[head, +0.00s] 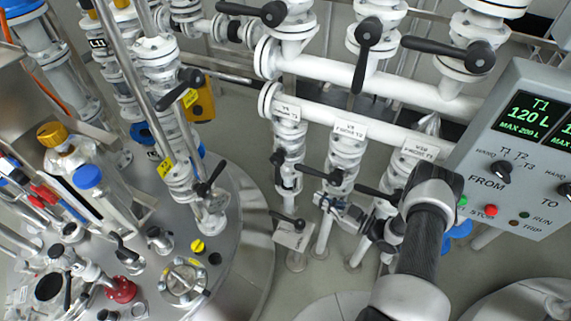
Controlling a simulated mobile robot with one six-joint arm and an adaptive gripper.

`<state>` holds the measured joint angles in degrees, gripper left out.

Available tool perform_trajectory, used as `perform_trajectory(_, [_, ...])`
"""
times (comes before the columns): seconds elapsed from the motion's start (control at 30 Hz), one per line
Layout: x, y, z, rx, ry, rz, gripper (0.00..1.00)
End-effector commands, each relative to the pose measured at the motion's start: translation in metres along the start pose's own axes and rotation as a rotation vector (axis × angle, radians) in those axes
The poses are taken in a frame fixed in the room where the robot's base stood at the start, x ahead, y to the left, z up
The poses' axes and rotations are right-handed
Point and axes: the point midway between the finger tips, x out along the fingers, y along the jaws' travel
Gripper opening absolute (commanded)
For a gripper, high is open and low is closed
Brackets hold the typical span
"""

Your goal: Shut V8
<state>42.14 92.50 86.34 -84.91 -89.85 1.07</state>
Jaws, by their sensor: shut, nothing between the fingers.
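Three white vertical valve lines stand in the middle of the head view, with small tags at the left line (287,112), middle line (350,130) and right line (420,148). The tags are too small to read surely, so I cannot tell which is V8. Black levers sit on these lines, including the middle lever (318,173) and the right lever (376,195). My arm rises from the bottom right and bends left. My gripper (328,203) appears shut and empty, in front of the middle line below its lever. Whether it touches the pipe is unclear.
A control panel (520,150) stands at the right. Thick white pipes with black levers (368,32) cross the top. A steel vessel lid (235,250) with fittings fills the lower left. Open floor shows between the vessels.

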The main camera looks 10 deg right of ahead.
Motion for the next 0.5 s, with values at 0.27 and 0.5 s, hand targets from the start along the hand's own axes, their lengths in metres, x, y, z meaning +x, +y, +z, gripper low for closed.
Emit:
perform_trajectory(0.27, [0.032,-0.002,0.002,0.001,0.002,-0.006,0.00])
perform_trajectory(0.5, [0.085,-0.002,0.003,-0.001,0.001,-0.006,0.00])
